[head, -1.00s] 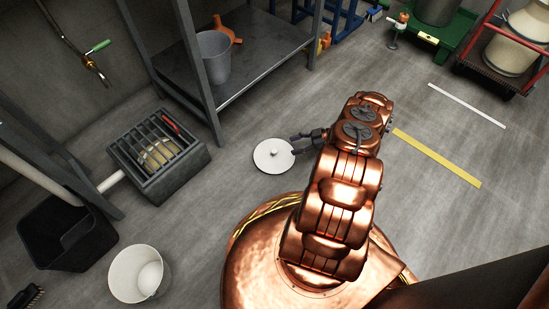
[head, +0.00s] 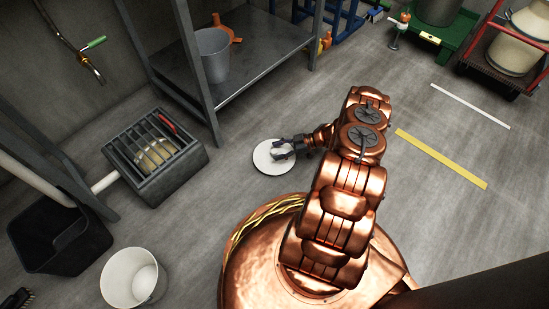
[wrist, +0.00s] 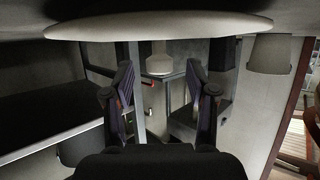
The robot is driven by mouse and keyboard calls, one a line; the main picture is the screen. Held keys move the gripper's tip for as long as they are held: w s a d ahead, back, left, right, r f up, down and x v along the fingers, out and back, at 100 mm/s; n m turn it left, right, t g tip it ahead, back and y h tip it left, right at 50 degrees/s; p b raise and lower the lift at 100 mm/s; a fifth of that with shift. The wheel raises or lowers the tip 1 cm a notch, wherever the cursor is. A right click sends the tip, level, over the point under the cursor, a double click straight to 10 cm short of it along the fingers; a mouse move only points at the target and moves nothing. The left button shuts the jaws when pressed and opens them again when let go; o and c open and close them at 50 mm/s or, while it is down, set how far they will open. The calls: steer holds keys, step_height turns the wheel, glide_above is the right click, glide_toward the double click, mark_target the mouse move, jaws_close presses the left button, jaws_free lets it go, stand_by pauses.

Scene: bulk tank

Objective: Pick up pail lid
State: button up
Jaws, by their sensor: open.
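The pail lid (head: 262,166) is a round white disc lying on the grey floor, left of my arm in the head view. My gripper (head: 277,150) is open, and its dark fingers are over the lid's upper right part. The lid's knob does not show behind the fingers. The wrist view appears upside down.
A white pail (head: 128,277) stands at the lower left, near a black bin (head: 55,238). A grated floor box (head: 157,158) is left of the lid. A metal shelf (head: 265,65) with a grey bucket (head: 214,55) is behind. Floor around the lid is clear.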

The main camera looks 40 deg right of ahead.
steer(key=shift+c, duration=0.4)
jaws_close()
steer(key=shift+r, duration=0.1)
